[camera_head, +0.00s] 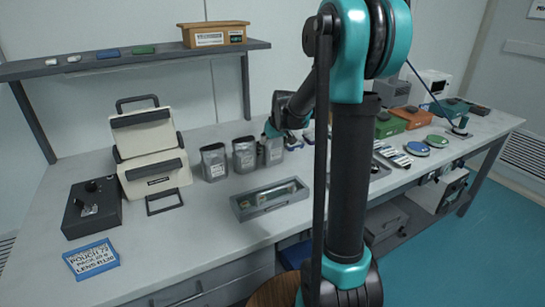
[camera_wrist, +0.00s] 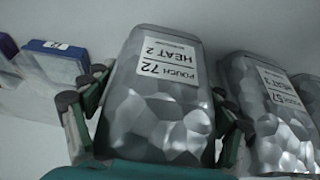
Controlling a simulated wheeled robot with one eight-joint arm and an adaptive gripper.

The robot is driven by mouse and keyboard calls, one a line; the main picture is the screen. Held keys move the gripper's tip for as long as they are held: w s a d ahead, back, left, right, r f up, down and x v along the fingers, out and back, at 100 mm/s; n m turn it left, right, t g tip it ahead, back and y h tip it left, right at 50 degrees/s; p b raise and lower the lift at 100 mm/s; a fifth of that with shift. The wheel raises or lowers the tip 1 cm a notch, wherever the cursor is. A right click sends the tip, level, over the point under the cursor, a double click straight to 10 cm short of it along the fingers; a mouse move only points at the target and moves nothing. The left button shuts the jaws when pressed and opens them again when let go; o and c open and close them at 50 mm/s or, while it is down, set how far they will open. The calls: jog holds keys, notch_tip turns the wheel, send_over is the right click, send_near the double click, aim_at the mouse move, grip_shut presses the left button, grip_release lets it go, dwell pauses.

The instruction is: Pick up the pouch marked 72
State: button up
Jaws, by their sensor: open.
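The pouch marked 72 (camera_wrist: 160,105) is silver-grey with a white label reading POUCH 72 HEAT 2, upside down in the wrist view. My gripper (camera_wrist: 157,115) is open, with one finger on each side of this pouch; I cannot tell whether the fingers touch it. In the head view, it appears to be the rightmost pouch (camera_head: 274,151) of the row on the bench, with my gripper (camera_head: 270,131) at it and my arm alongside. A similar pouch marked 57 (camera_wrist: 270,115) stands close beside it. Another pouch (camera_head: 213,163) is at the row's left end.
A grey tray (camera_head: 262,210) lies in front of the pouches. A cream case (camera_head: 152,150), a black box (camera_head: 92,207) and a blue-edged card (camera_head: 91,259) naming pouch 72 are at the left. Blue-topped containers (camera_wrist: 52,62) stand beside the pouch. A shelf (camera_head: 130,60) hangs above.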

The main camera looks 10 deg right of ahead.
jog(key=shift+w+f, duration=0.1)
jog(key=shift+f, duration=0.15)
jog(key=shift+c, duration=0.4)
jog(key=c, duration=1.1)
jog(key=shift+o, duration=0.2)
jog(key=shift+r, duration=0.1)
